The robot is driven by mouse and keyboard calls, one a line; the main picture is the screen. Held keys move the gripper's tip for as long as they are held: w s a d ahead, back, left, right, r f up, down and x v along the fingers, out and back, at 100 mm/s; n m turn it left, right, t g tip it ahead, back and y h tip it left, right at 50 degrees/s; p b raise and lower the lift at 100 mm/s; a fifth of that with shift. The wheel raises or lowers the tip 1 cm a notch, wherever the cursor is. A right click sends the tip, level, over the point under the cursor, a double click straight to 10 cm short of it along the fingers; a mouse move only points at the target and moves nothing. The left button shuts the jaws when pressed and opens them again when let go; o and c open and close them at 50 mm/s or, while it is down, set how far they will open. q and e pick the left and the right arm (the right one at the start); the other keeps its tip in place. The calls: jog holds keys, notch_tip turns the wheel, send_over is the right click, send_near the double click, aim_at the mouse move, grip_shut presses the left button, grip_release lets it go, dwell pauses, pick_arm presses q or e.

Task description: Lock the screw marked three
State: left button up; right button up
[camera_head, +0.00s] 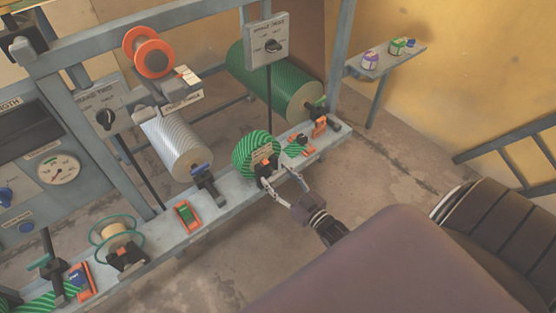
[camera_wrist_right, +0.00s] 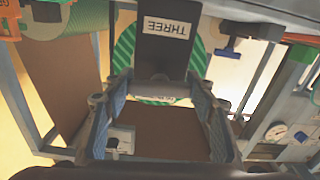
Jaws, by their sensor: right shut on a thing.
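A black block with a white label reading THREE (camera_wrist_right: 165,28), upside down, fills the upper middle of the right wrist view. A green striped disc (camera_wrist_right: 124,47) stands behind it. In the head view the same green striped roll (camera_head: 248,147) stands on the grey beam, with an orange and black fitting (camera_head: 264,166) at its front. My right gripper (camera_head: 281,186) reaches this fitting from the lower right. In the wrist view its fingers (camera_wrist_right: 160,84) are on either side of the screw below the label, which they partly hide. My left gripper is not in view.
The grey beam (camera_head: 228,197) runs diagonally with other orange and black fittings (camera_head: 188,215). A silver roll (camera_head: 176,146), a large green roll (camera_head: 275,88) and a wire spool (camera_head: 117,236) are mounted nearby. A shelf (camera_head: 378,63) with small jars is at upper right. Bare floor lies in front.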

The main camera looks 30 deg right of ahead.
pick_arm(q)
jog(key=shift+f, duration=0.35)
pick_arm(e)
jog(key=shift+m, duration=0.7)
jog(key=o, duration=1.2)
jog(key=s+d, duration=0.1)
jog(key=s, duration=1.1)
